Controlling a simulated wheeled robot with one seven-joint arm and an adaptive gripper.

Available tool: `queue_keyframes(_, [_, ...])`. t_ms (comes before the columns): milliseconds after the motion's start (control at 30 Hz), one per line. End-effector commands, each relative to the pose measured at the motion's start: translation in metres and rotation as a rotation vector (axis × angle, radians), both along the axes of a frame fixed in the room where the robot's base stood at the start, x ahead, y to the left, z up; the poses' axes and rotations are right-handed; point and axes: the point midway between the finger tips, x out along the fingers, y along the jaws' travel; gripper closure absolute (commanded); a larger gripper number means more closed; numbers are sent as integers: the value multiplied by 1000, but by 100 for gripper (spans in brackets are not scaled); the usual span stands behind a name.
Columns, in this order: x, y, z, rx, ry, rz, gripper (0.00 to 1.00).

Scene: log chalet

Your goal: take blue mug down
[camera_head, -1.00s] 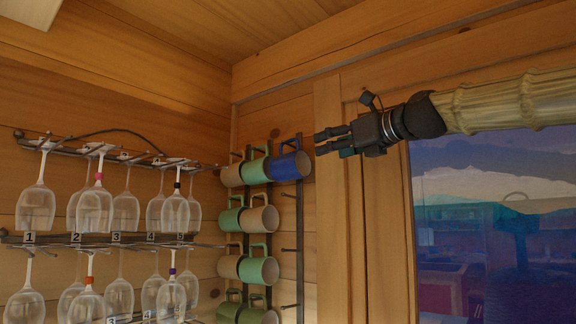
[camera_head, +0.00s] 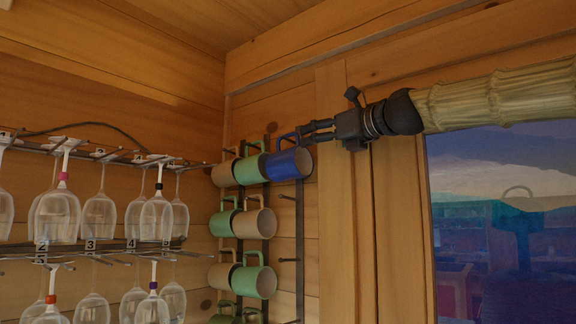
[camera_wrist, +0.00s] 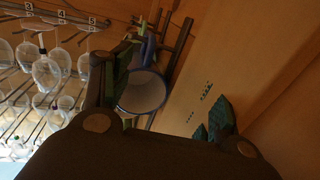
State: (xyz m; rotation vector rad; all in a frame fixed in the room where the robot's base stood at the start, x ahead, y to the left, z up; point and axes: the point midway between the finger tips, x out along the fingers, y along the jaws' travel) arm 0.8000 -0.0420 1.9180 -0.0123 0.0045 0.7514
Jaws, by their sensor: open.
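The blue mug (camera_head: 287,164) hangs in the top row of a wall rack (camera_head: 299,232), at the right end beside a green mug (camera_head: 249,169). Its handle points up. My gripper (camera_head: 305,133) is open, with its fingertips at the upper right of the blue mug, near its handle. In the wrist view the blue mug (camera_wrist: 146,93) shows its open mouth between the spread fingers, closer to the left finger. I cannot tell whether a finger touches it.
More green and tan mugs (camera_head: 256,222) hang in rows below. Wine glasses (camera_head: 57,212) hang upside down on metal racks at the left. A wooden post (camera_head: 343,230) and a window (camera_head: 500,200) are on the right.

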Motion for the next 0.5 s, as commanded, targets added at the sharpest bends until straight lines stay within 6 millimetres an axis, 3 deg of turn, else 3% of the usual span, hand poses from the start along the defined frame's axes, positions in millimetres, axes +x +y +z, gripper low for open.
queue_keyframes(167, [3, 1, 4, 1, -3, -5, 38])
queue_keyframes(500, [26, 29, 3, 0, 0, -4, 38])
